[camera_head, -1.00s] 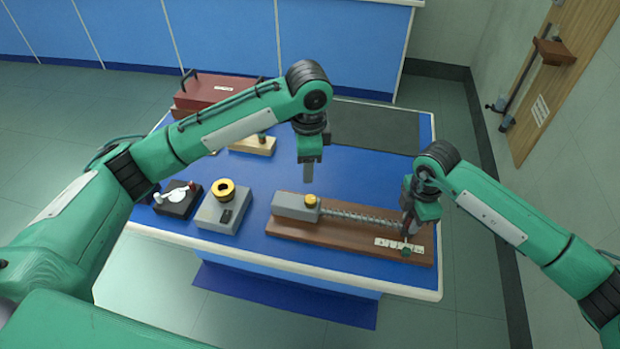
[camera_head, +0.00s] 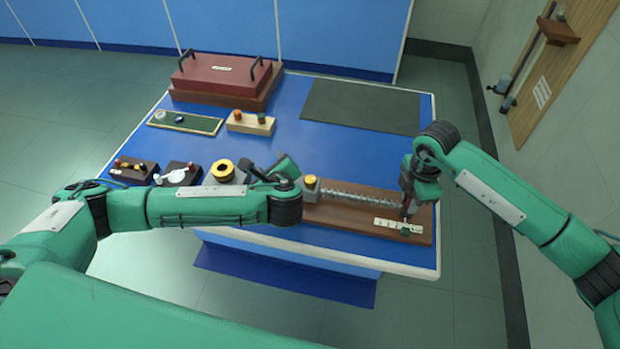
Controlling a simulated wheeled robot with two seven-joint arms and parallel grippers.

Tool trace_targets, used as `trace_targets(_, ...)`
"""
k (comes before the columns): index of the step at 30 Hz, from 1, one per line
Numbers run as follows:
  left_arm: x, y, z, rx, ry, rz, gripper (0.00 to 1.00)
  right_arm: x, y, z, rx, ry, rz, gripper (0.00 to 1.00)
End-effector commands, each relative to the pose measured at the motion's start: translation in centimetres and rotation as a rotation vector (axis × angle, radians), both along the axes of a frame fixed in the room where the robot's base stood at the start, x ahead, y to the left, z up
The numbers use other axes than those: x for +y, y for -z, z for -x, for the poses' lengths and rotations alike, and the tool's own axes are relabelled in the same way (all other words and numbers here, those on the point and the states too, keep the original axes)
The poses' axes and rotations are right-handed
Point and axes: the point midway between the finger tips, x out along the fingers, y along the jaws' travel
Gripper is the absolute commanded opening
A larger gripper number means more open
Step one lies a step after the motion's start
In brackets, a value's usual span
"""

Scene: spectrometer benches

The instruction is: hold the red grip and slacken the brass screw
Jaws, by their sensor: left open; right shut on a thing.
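A brown wooden board (camera_head: 345,224) on the blue bench carries a grey block with the brass screw (camera_head: 311,181) on top, and a long coil spring (camera_head: 355,195) runs right from it. My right gripper (camera_head: 408,208) points down at the spring's right end and is shut on the red grip, which the fingers almost wholly hide. My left gripper (camera_head: 284,171) is open, just left of the brass screw and apart from it. Its own wrist partly covers it, so its fingertips are hard to make out.
A pale scale strip (camera_head: 398,225) lies near the board's right end. A grey box with a yellow ring (camera_head: 222,167) and small dark stands are behind my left forearm. A red case (camera_head: 222,72) stands at the back; a dark mat (camera_head: 362,106) lies bare.

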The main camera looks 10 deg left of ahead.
Motion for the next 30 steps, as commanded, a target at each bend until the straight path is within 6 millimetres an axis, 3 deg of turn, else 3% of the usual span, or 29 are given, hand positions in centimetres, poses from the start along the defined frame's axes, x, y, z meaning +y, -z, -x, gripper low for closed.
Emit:
trace_targets(5, -0.9, 0.4, 2.4, -0.087, 0.162, -0.202, 0.49, -0.1, -0.1, -0.1, -0.001, 0.002, 0.001, 0.00)
trace_targets(13, -5.3, 1.1, 7.8, -0.216, 0.456, -0.470, 0.49, -0.1, -0.1, -0.1, -0.002, 0.003, 0.001, 0.00)
trace_targets(21, -9.0, 1.7, 12.3, -0.295, 0.649, -0.591, 0.49, -0.1, -0.1, -0.1, -0.002, 0.003, 0.001, 0.00)
trace_targets(25, -9.4, 1.7, 12.1, -0.306, 0.669, -0.604, 0.49, -0.1, -0.1, -0.1, -0.002, 0.003, 0.001, 0.00)
trace_targets(30, -9.6, 1.6, 9.7, -0.308, 0.668, -0.607, 0.49, -0.1, -0.1, -0.1, -0.002, 0.003, 0.001, 0.00)
